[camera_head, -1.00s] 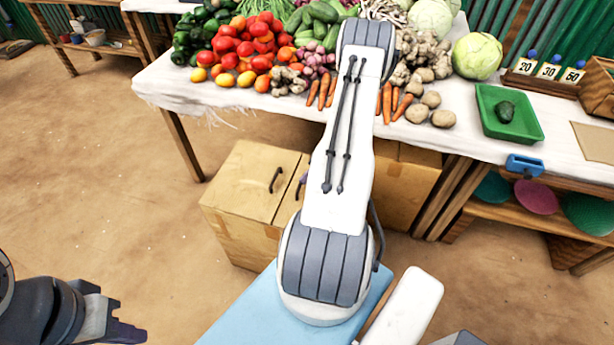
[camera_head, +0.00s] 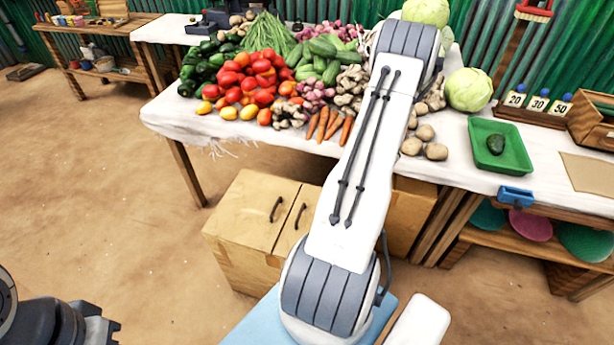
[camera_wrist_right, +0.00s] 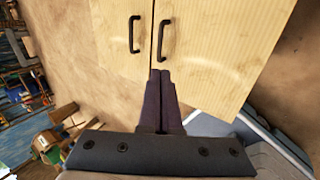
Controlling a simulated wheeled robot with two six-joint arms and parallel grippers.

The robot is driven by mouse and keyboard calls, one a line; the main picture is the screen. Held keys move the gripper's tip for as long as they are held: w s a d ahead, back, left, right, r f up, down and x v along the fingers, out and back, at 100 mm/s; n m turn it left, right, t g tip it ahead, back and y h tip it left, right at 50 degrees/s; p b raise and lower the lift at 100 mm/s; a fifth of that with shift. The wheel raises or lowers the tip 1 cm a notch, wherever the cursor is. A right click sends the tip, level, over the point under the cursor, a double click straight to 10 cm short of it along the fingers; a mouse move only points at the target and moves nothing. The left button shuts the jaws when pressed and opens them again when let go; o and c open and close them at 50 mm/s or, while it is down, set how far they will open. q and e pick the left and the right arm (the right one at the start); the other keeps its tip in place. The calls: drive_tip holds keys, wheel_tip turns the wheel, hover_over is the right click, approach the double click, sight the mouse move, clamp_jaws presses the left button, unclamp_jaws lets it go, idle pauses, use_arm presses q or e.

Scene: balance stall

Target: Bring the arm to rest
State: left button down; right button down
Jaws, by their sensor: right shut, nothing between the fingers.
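My right arm (camera_head: 355,165) rises from the bottom of the head view, its white link leaning up and right across the produce table. Its far grey joint (camera_head: 405,50) shows in front of the vegetables. The right gripper is hidden in the head view. In the right wrist view its two dark fingers (camera_wrist_right: 161,78) are together and empty, in front of a wooden cabinet with two black handles (camera_wrist_right: 165,40). The cabinet (camera_head: 255,215) also shows left of the arm in the head view. My left gripper (camera_head: 108,328) is partly in view at the bottom left, its opening unclear.
The table (camera_head: 165,115) bears tomatoes (camera_head: 245,78), carrots (camera_head: 330,125) and other vegetables. A green tray (camera_head: 515,160) with one dark green vegetable lies at the right. Number cards (camera_head: 538,102) stand behind it. The dirt floor (camera_head: 100,190) at the left is clear.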

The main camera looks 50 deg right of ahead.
drive_tip(key=shift+r, duration=0.1)
drive_tip(key=w+a+r+n+g+y+p, duration=0.1)
drive_tip(key=w+a+r+n, duration=0.3)
drive_tip(key=a+r+n, duration=0.35)
drive_tip(key=w+a+r+n+g+p, duration=0.1)
drive_tip(key=w+a+r+n+g, duration=0.2)
drive_tip(key=a+n, duration=0.6)
drive_tip(key=w+a+r+n+y+p, duration=0.1)
drive_tip(key=w+a+r+n, duration=0.3)
drive_tip(key=a+r+n, duration=0.45)
drive_tip(key=s+a+r+n+g+h+p, duration=0.1)
drive_tip(key=s+a+r+n, duration=0.25)
drive_tip(key=a+n, duration=0.5)
drive_tip(key=s+a+r+n+g+h+p, duration=0.1)
drive_tip(key=s+a+r+n+g, duration=0.15)
drive_tip(key=s+a+n, duration=0.45)
drive_tip(key=s+a+r+n+t, duration=0.1)
drive_tip(key=s+n, duration=0.3)
drive_tip(key=n, duration=0.4)
drive_tip(key=s+a+r+n+h+p, duration=0.1)
drive_tip(key=s+a+r+n, duration=0.3)
drive_tip(key=n, duration=0.4)
drive_tip(key=shift+s+a+t+h, duration=0.2)
drive_tip(key=shift+s+t+h, duration=0.1)
drive_tip(key=shift+s+t, duration=0.05)
